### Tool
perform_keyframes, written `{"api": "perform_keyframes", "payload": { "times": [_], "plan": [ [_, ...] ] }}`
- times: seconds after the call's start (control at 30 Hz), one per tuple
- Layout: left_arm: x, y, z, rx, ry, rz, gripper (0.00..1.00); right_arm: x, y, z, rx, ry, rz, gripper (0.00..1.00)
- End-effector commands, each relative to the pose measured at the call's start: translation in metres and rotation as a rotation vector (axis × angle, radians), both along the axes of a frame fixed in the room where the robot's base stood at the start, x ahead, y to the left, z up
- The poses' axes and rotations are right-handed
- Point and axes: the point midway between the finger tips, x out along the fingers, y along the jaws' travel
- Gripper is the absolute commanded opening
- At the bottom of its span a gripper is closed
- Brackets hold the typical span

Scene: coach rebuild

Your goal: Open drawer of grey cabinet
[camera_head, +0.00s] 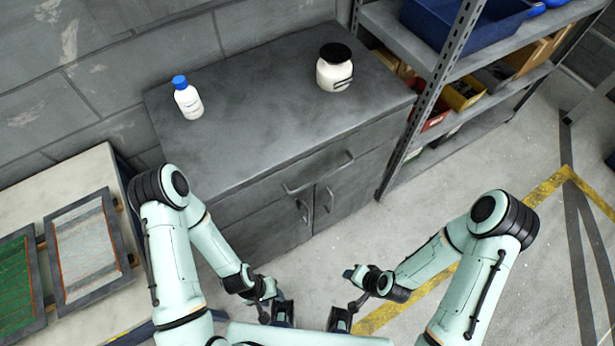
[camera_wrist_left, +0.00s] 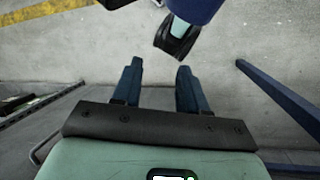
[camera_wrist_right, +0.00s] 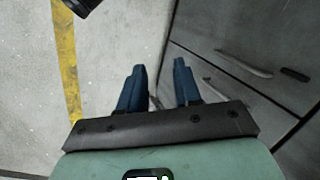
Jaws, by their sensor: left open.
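The grey cabinet (camera_head: 245,130) stands against the wall in the head view. Its wide drawer (camera_head: 275,190) is under the top and looks shut, with a long bar handle (camera_head: 318,172) across it. Below are two doors with upright handles (camera_head: 329,198). My left gripper (camera_head: 282,314) is low in front of the cabinet, apart from it; its fingers stand apart and empty in the left wrist view (camera_wrist_left: 158,70). My right gripper (camera_head: 341,320) is beside it, also clear of the cabinet; its fingers are apart and empty in the right wrist view (camera_wrist_right: 159,70), which shows part of the cabinet front (camera_wrist_right: 210,35).
A white bottle with a blue cap (camera_head: 188,98) and a white jar with a black lid (camera_head: 334,68) stand on the cabinet. A metal shelf rack (camera_head: 440,85) stands close on its right. A table (camera_head: 70,165) is at left. Floor (camera_head: 410,225) in front is clear.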

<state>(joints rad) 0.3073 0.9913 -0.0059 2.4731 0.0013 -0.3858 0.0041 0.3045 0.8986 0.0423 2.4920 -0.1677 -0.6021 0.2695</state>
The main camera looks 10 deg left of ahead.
Motion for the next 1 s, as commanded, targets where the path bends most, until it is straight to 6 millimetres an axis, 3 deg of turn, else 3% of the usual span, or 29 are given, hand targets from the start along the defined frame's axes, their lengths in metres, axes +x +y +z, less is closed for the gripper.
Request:
{"api": "perform_keyframes", "payload": {
  "times": [0.1, 0.2, 0.3, 0.4, 0.53, 1.0],
  "plan": [
    [-0.008, 0.000, -0.015, 0.000, 0.010, 0.000, 0.43, 0.067, 0.015, 0.044, 0.154, -0.267, -0.176, 0.33],
    [-0.011, 0.000, -0.023, 0.000, 0.013, 0.000, 0.43, 0.107, 0.030, 0.097, 0.352, -0.442, -0.292, 0.33],
    [-0.013, 0.000, -0.028, 0.000, 0.016, 0.000, 0.43, 0.127, 0.043, 0.145, 0.546, -0.548, -0.358, 0.33],
    [-0.014, 0.000, -0.031, 0.000, 0.016, 0.000, 0.43, 0.134, 0.050, 0.176, 0.678, -0.596, -0.387, 0.33],
    [-0.014, 0.000, -0.037, 0.000, 0.014, 0.001, 0.43, 0.136, 0.054, 0.187, 0.737, -0.612, -0.395, 0.33],
    [-0.010, 0.001, -0.095, 0.009, -0.028, 0.012, 0.43, 0.153, 0.065, 0.179, 0.733, -0.613, -0.393, 0.33]
  ]
}}
